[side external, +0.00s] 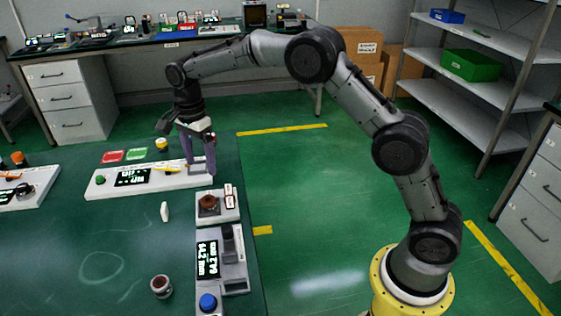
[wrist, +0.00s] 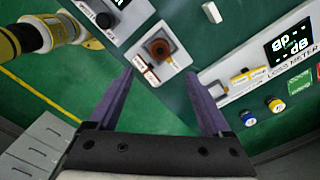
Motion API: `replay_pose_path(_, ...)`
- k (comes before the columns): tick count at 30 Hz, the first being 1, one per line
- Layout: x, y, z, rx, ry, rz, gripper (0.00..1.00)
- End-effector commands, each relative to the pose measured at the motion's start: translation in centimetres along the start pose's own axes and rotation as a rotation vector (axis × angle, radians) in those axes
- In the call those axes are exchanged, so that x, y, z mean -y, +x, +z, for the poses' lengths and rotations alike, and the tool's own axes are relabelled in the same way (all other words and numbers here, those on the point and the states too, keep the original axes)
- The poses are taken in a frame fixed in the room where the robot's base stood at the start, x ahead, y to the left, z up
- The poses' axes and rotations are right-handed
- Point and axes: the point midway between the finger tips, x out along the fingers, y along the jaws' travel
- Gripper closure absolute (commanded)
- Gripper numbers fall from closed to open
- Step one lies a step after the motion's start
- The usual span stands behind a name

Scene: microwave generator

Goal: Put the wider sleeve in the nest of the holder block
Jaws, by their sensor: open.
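A small white block (side external: 231,204) with printed labels carries a brown round part (side external: 208,201); in the wrist view the white block (wrist: 175,67) and brown part (wrist: 158,47) lie just beyond my fingertips. It looks like the holder block, but I cannot tell whether the brown part is a sleeve or the nest itself. A small cylinder (side external: 161,286) with a dark brown top stands on the table at the front; I cannot tell which sleeve is wider. My gripper (side external: 199,172) is open and empty, pointing down by the right end of the long white meter (side external: 103,188).
A grey device with a display (side external: 207,259) and blue knob (side external: 208,302) stands in front of the block. A small white piece (side external: 164,211) stands left of it. The left-middle table is clear.

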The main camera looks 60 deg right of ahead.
Motion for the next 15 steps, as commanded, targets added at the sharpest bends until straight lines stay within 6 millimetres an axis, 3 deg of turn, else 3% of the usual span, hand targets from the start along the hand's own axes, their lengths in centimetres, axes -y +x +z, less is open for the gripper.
replay_pose_path(4,-0.9,-1.5,-0.3,0.001,-0.048,-0.019,0.17)
replay_pose_path(8,-3.8,-5.4,-1.0,-0.001,-0.194,-0.071,0.17)
replay_pose_path(15,-13.1,-12.0,-2.7,-0.047,-0.591,-0.193,0.17)
